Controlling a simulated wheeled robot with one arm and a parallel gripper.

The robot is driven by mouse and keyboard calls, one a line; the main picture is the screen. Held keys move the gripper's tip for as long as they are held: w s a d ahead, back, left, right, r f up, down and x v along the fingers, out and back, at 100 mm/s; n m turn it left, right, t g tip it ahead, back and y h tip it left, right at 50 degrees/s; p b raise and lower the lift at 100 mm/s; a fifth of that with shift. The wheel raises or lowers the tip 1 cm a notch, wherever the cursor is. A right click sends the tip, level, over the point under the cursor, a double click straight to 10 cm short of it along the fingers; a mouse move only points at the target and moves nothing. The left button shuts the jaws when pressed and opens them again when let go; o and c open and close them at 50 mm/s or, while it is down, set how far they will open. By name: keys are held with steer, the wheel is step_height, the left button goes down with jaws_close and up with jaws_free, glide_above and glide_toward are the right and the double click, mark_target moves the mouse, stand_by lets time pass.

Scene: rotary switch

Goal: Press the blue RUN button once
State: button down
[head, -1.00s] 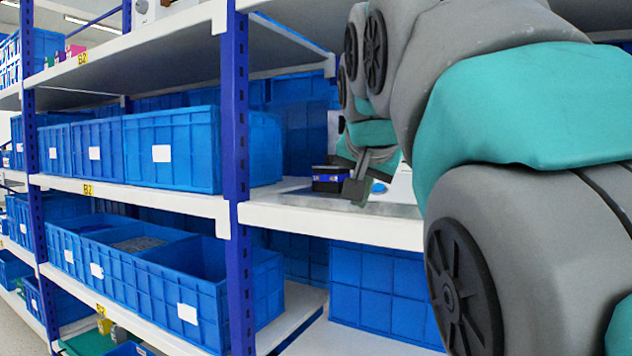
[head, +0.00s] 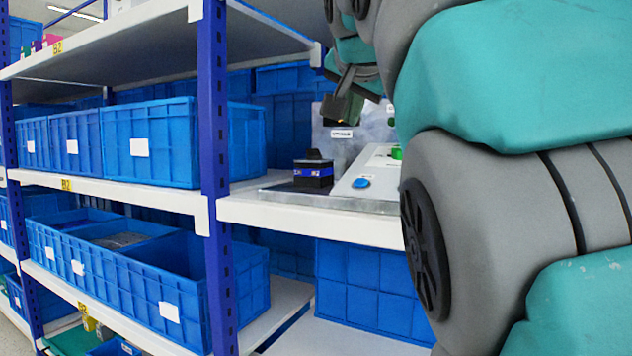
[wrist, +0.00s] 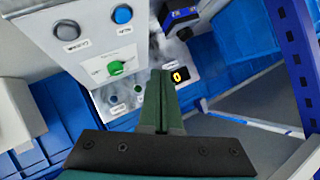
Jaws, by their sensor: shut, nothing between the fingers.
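The blue button (head: 361,183) is round and sits near the front of a light grey sloped control panel (head: 345,190) on the shelf. In the wrist view the blue button (wrist: 122,14) is at the top, beside a grey button (wrist: 67,30); their small labels are hard to read. A green rotary knob (wrist: 115,68) is on the same panel and partly shows in the head view (head: 396,153). My gripper (head: 340,108) is shut and empty, raised above the panel and apart from the blue button. Its closed fingers (wrist: 160,80) show in the wrist view.
A black and blue device (head: 313,174) stands left of the panel. A metal back plate with a display reading 0 (wrist: 180,75) is behind it. A blue shelf post (head: 212,160) and blue bins (head: 180,145) are to the left.

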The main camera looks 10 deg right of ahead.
steer(key=b, duration=0.5)
glide_above(361, 183)
steer(key=s+a, duration=0.2)
step_height(361, 183, down, 6)
steer(key=shift+w+d+f+b, duration=0.1)
steer(key=shift+d+f+b, duration=0.2)
steer(key=shift+f, duration=0.25)
steer(key=shift+w+d+f+b, duration=0.1)
steer(key=shift+d+f+b, duration=0.15)
steer(key=shift+f, duration=0.25)
stand_by(0.6)
steer(key=shift+w+f, duration=0.15)
steer(key=shift+f, duration=0.25)
